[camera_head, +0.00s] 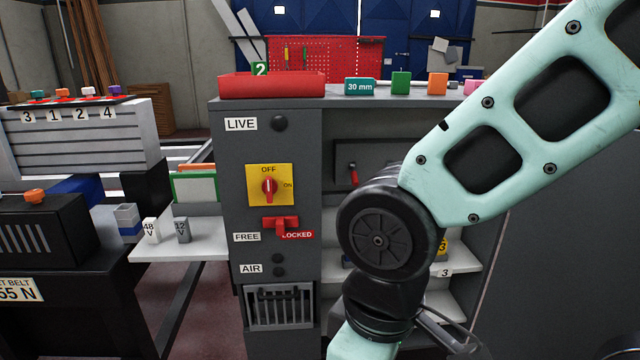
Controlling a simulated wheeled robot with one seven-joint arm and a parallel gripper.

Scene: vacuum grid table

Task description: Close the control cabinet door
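The dark grey control cabinet (232,175) stands in the middle of the head view. Its front panel carries a yellow OFF/ON rotary switch (269,185) and a red handle (280,224) above the LOCKED label. Right of the panel the cabinet is open, and its inside and pale shelves show. A dark grey panel (560,230) at the right looks like the door, standing open. My arm crosses in front of the opening and hides much of it. A dark grey curved part (450,332) shows beside my lower arm joint; I cannot tell whether it is my gripper. No clear fingertips show.
A red tray (271,85) and several coloured blocks sit on the cabinet top. A white side shelf (205,247) at the left holds small blocks marked 48 V and 12 V. Dark machines (50,240) fill the far left. Some floor shows between them and the cabinet.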

